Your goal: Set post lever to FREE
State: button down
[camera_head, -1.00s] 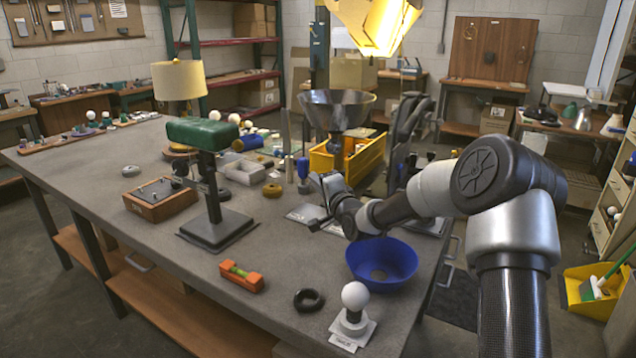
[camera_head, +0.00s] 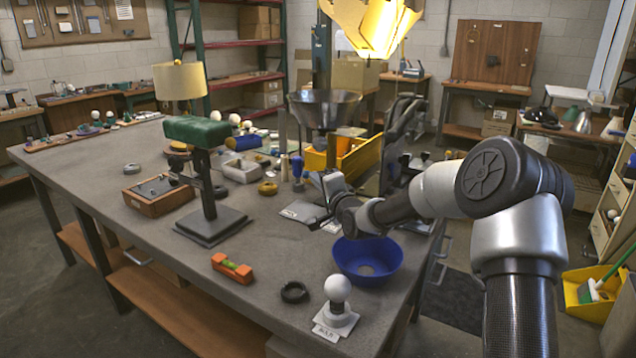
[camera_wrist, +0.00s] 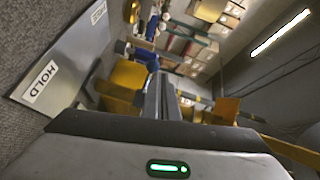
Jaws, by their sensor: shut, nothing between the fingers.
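A grey plate (camera_head: 297,211) lies on the bench below the metal bowl-shaped shade (camera_head: 325,108). In the wrist view the plate (camera_wrist: 75,62) shows at the left, with a HOLD label (camera_wrist: 40,82) near it and a second label (camera_wrist: 98,12) at its far end, too small to read surely. My gripper (camera_head: 316,222) is low over the bench beside the plate, shut and empty. Its fingers (camera_wrist: 162,95) also show in the wrist view, pointing away.
A blue bowl (camera_head: 367,262) stands just in front of my gripper. A white bulb on a base (camera_head: 337,298), a black ring (camera_head: 294,292) and an orange level (camera_head: 232,268) lie nearer. A yellow bin (camera_head: 350,158) stands behind. The green-topped stand (camera_head: 208,165) is at left.

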jog(key=s+a+p, duration=0.1)
jog(key=s+a, duration=0.4)
jog(key=s, duration=0.3)
jog(key=shift+s+r, duration=0.15)
jog(key=shift+s, duration=0.05)
jog(key=shift+a, duration=0.1)
